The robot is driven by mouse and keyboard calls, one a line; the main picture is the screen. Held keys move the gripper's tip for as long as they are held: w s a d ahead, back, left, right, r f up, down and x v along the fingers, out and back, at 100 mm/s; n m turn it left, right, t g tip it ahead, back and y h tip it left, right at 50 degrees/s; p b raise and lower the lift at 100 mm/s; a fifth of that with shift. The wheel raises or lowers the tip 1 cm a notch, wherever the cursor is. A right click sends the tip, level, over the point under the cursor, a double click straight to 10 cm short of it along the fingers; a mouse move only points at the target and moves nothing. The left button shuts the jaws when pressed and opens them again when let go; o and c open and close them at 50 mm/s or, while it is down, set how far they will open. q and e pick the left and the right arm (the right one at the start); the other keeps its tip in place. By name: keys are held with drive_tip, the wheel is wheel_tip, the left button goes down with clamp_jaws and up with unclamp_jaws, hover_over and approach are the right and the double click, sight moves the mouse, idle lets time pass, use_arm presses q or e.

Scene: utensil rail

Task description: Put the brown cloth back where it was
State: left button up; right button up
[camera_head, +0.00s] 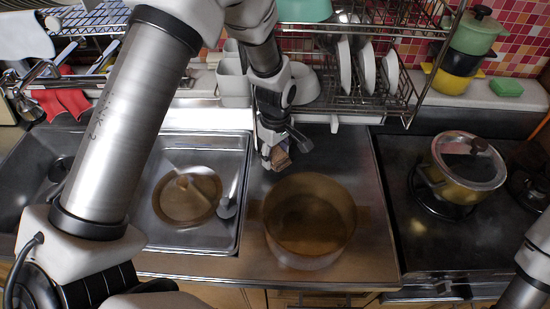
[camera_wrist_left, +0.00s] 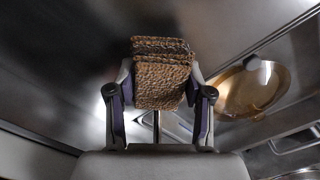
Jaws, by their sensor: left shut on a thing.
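My left gripper (camera_head: 275,150) is over the steel counter between the sink and the dish rack, pointing down. It is shut on the brown cloth (camera_head: 281,160), which shows as a small brown patch at the fingertips. In the left wrist view the cloth (camera_wrist_left: 162,85) is a folded, coarse-woven brown and tan piece between the two fingers of the gripper (camera_wrist_left: 160,98). Whether the cloth touches the counter is hard to tell. My right arm shows only at the lower right edge of the head view; its gripper is out of view.
A large brown see-through pot (camera_head: 308,250) stands on the counter just in front of the gripper. The sink (camera_head: 238,150) holds a round bowl (camera_head: 184,215). The dish rack (camera_head: 405,105) is behind. A lidded pot (camera_head: 455,190) stands on the stove. Red cloth (camera_head: 62,103) hangs at left.

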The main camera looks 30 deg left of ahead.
sight(275, 153)
use_arm(q)
drive_tip(key=shift+a+f, duration=0.1)
drive_tip(key=shift+f, duration=1.5)
drive_tip(key=o, duration=1.2)
wheel_tip(275, 153, up, 8)
drive_tip(key=shift+f+b, duration=0.1)
drive_tip(key=shift+b, duration=0.25)
